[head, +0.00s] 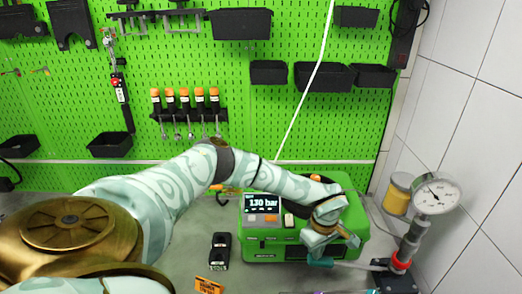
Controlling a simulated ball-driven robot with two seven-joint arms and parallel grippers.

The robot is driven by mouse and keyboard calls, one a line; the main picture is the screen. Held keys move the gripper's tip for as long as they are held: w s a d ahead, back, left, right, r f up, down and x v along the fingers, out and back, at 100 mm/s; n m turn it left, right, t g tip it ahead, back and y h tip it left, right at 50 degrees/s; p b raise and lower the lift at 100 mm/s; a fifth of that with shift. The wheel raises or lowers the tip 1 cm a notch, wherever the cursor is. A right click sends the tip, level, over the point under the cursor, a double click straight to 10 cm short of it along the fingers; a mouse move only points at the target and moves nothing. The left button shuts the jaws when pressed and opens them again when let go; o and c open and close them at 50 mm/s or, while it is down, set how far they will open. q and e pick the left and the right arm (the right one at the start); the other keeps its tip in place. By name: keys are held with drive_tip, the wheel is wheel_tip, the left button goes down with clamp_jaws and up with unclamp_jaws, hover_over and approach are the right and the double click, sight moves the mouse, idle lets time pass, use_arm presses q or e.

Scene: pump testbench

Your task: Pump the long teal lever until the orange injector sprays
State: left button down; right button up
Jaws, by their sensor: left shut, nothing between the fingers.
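A teal lever handle (320,262) shows just below my left gripper, in front of the green tester box. A pale rod runs from it to the right, towards the gauge stand (400,262). My left gripper (318,243) is shut and empty, pointing down over the front right of the box, close above the handle; I cannot tell if it touches. The box's display (262,204) reads 130 bar. I cannot make out the orange injector for certain, and no spray shows. My right gripper is not in view.
The green tester box (272,248) stands on a grey bench, partly behind my left arm. A round gauge (436,194) and a yellow-brown jar (397,194) stand at its right by the tiled wall. A small black device (220,248) lies left of the box. Black bins hang on the green pegboard (60,130).

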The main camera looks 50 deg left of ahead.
sight(314, 260)
use_arm(q)
drive_tip(key=shift+s+a+f+b, duration=0.15)
drive_tip(key=shift+f+b, duration=0.55)
drive_tip(key=shift+f, duration=0.45)
drive_tip(key=shift+s+a+f+b, duration=0.1)
drive_tip(key=shift+f+b, duration=0.55)
drive_tip(key=shift+f, duration=0.45)
drive_tip(key=shift+w+d+r+p, duration=0.15)
drive_tip(key=shift+r+p, duration=0.85)
drive_tip(key=shift+r, duration=0.2)
drive_tip(key=shift+w+d+r+p, duration=0.1)
drive_tip(key=shift+w+r+p, duration=0.05)
drive_tip(key=shift+r+p, duration=0.95)
wheel_tip(314, 260, up, 6)
drive_tip(key=p, duration=0.5)
drive_tip(key=shift+r+p, duration=0.15)
drive_tip(key=shift+p, duration=0.15)
